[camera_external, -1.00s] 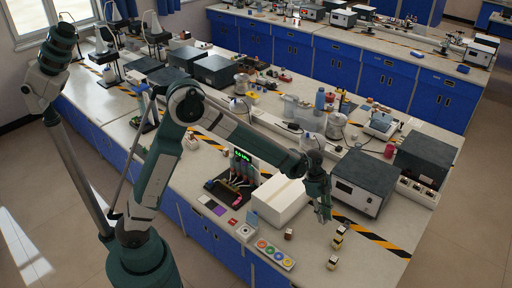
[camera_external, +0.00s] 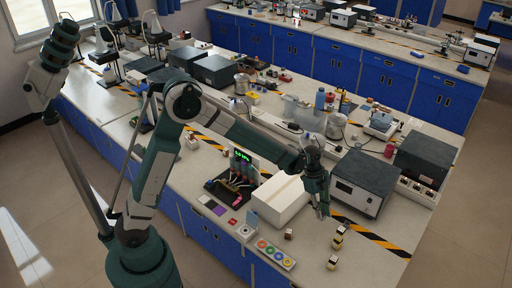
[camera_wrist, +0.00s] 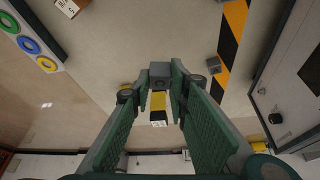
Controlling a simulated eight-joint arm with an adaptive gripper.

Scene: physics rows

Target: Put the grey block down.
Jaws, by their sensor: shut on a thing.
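A grey block (camera_wrist: 160,71) is held between the fingertips of my gripper (camera_wrist: 163,80) in the wrist view. My gripper (camera_external: 321,213) is over the bench's front right part in the external view, where the held block is too small to make out. A yellow and black block (camera_wrist: 158,104) shows just below the grey block in the wrist picture; I cannot tell whether they touch. In the external view a small stack of yellow and dark blocks (camera_external: 338,238) stands just right of and below my gripper.
Another small block (camera_external: 332,263) stands near the bench's front edge, and a brown one (camera_external: 289,234) is to the left. A strip with coloured rings (camera_external: 274,254) and a white box (camera_external: 279,204) lie left of my gripper. A dark-topped instrument (camera_external: 360,182) stands behind right.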

